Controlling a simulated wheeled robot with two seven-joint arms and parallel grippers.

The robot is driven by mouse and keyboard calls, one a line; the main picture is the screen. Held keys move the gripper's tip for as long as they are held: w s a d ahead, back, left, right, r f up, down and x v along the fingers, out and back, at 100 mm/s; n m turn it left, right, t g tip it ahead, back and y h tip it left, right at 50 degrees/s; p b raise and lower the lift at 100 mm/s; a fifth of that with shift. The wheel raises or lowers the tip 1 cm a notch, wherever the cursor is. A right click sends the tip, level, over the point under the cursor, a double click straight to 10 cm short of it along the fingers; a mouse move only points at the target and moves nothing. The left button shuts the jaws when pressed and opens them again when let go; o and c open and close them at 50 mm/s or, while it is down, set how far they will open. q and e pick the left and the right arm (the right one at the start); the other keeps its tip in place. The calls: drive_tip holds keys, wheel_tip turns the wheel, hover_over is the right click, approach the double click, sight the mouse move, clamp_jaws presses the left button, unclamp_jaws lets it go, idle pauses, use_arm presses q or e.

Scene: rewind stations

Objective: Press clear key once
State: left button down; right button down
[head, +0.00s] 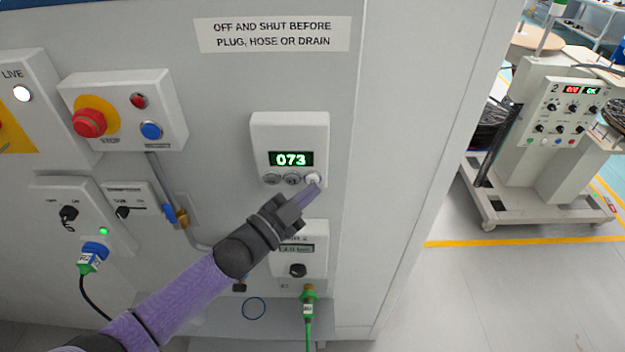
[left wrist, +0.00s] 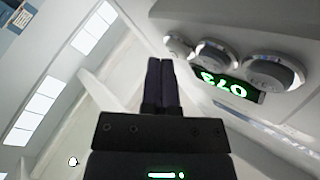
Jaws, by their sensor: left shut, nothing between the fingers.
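A white counter box (head: 290,135) on the panel has a green display (head: 290,159) reading 073, with a row of three round keys beneath it. The left key (head: 271,179) and middle key (head: 292,179) look grey, the right key (head: 312,178) whiter. Their markings are too small to read, so I cannot tell which is the clear key. My left gripper (head: 314,191) is shut and empty, its tips at the right key's lower edge. In the left wrist view, the fingers (left wrist: 160,66) end beside the nearest key (left wrist: 177,46); contact is unclear. The display (left wrist: 224,86) appears upside down there.
A stop-button box (head: 125,108) and switch boxes are at left. The panel ends at right; a second machine (head: 560,120) stands beyond open floor.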

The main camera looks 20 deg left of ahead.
use_arm(q)
drive_tip(key=shift+w+a, duration=0.15)
drive_tip(key=shift+w, duration=0.2)
idle(0.4)
drive_tip(key=shift+s, duration=0.1)
drive_tip(key=shift+s+d+p, duration=0.25)
drive_tip(key=shift+s+p, duration=0.1)
drive_tip(key=shift+s, duration=0.3)
drive_tip(key=s+p, duration=0.1)
drive_tip(key=s, duration=0.1)
drive_tip(key=s+d+p, duration=0.1)
drive_tip(key=s+p, duration=0.1)
drive_tip(key=shift+s+d, duration=0.2)
drive_tip(key=shift+s, duration=0.2)
idle(0.6)
